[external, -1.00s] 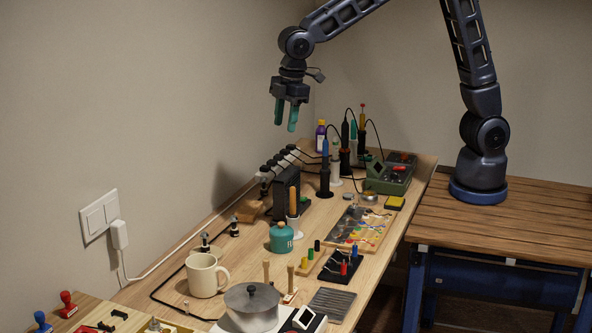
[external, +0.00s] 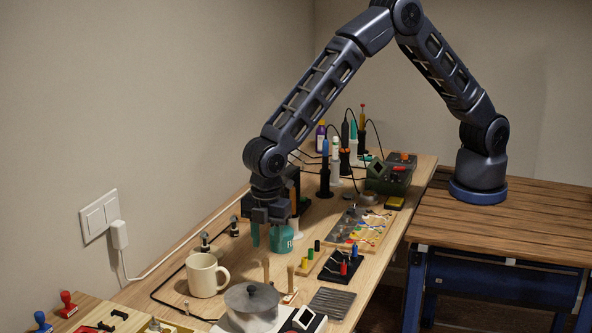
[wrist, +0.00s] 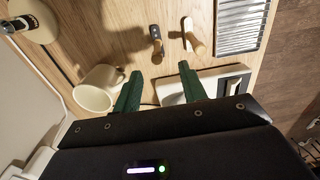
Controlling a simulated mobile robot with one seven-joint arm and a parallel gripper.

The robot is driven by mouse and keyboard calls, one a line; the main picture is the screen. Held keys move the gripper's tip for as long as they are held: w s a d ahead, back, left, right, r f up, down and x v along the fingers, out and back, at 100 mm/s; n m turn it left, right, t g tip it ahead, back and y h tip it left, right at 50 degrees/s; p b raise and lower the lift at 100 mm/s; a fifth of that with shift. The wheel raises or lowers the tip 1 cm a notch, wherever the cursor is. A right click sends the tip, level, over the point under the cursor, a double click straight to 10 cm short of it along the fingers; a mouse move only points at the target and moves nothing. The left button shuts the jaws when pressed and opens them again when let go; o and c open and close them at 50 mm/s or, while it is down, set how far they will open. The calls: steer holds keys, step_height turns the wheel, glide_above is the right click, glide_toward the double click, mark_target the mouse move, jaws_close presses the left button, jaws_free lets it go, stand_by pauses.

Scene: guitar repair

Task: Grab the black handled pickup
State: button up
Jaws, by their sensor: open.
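I cannot pick out the black handled pickup with certainty. A small upright piece with a dark top (wrist: 155,38) stands beside a wooden-handled piece (wrist: 190,38) in the wrist view, just beyond my fingertips. In the external view, a small black peg (external: 317,245) stands on a wooden block with coloured pegs.
A cream mug (external: 205,275) stands left of the grey lidded pot (external: 252,303). A ribbed grey plate (external: 332,303) lies near the front edge. A black plate with coloured pegs (external: 340,266) and soldering tools stand further back. A black cable runs around the mug.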

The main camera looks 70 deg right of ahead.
mark_target(266, 267)
steer(key=f, duration=1)
steer(key=shift+w+f, duration=0.2)
steer(key=shift+f, duration=0.05)
jaws_close()
